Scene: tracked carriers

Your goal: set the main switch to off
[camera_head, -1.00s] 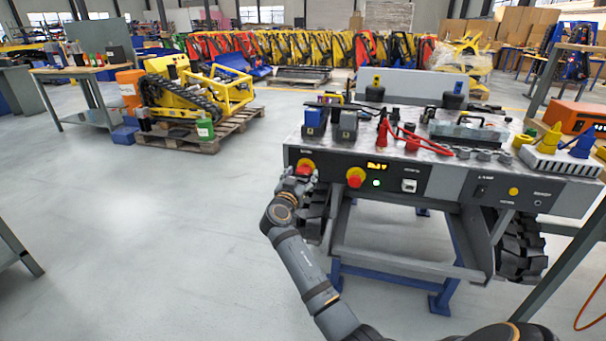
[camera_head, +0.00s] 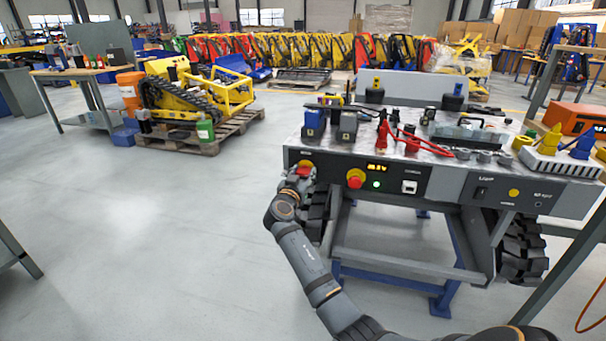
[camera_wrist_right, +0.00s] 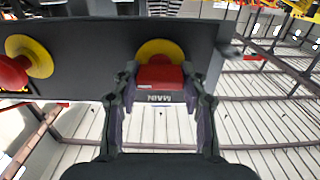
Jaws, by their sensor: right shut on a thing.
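The main switch (camera_wrist_right: 160,76) is a red handle on a round yellow plate, on the dark front panel of the carrier. In the right wrist view it sits between the two fingers of my right gripper (camera_wrist_right: 160,92), which is shut on it. The label MAIN reads upside down there. In the head view my right gripper (camera_head: 302,178) covers most of the switch, with the yellow plate (camera_head: 305,163) showing above it. The handle's exact angle is hard to tell. My left gripper is out of view.
A red knob on a yellow plate (camera_head: 355,178) is on the same panel, to the right. Beside it are a lit display (camera_head: 377,167) and a green lamp (camera_head: 376,184). Batteries, red cables and tools lie on the carrier top (camera_head: 365,140). The floor to the left is clear.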

